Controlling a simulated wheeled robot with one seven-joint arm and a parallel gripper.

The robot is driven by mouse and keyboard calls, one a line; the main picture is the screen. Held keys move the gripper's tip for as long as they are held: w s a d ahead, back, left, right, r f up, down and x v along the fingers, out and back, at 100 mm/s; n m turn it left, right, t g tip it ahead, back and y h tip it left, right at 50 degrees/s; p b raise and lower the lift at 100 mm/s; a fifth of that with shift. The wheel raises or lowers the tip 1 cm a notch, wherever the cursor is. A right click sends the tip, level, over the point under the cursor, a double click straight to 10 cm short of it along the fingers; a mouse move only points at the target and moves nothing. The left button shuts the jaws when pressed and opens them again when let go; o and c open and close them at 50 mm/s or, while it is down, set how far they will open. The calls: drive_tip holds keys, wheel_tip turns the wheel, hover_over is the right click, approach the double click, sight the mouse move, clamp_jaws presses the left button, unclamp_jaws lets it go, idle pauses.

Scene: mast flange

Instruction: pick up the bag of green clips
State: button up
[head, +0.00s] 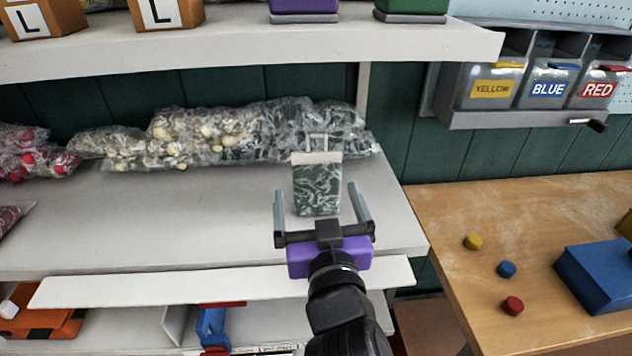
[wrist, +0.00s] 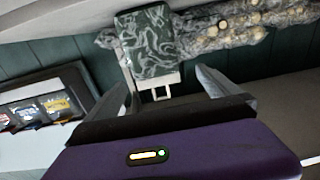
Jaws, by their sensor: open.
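The bag of green clips (head: 318,188) is a small dark green patterned packet with a pale top strip and a white handle loop. It stands upright on the shelf, in front of clear plastic bags. It also shows in the wrist view (wrist: 150,40), with its handle toward my gripper. My gripper (head: 322,190) is open, its two grey fingers on either side of the bag's lower part in the head view. In the wrist view the bag lies beyond the gap between the fingers (wrist: 168,82). I see no contact between the fingers and the bag.
Clear bags of beige pieces (head: 205,135) and of red pieces (head: 30,155) lie along the back of the shelf (head: 170,225). Another shelf (head: 250,55) hangs above. Labelled bins (head: 545,85) and a wooden table (head: 440,215) with a blue block (head: 595,275) are at right.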

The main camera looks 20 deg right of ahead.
sight(318, 175)
drive_tip(key=shift+w+d+r+m+h, duration=0.3)
drive_tip(key=shift+w+d+r, duration=0.1)
drive_tip(key=shift+w, duration=0.1)
drive_tip(key=shift+f+p+x, duration=0.2)
drive_tip(key=shift+p+x, duration=0.4)
drive_tip(key=shift+x, duration=1.15)
drive_tip(key=shift+f+p+x, duration=0.2)
drive_tip(key=shift+p+x, duration=0.4)
drive_tip(key=shift+x, duration=1.2)
drive_tip(key=c, duration=1.4)
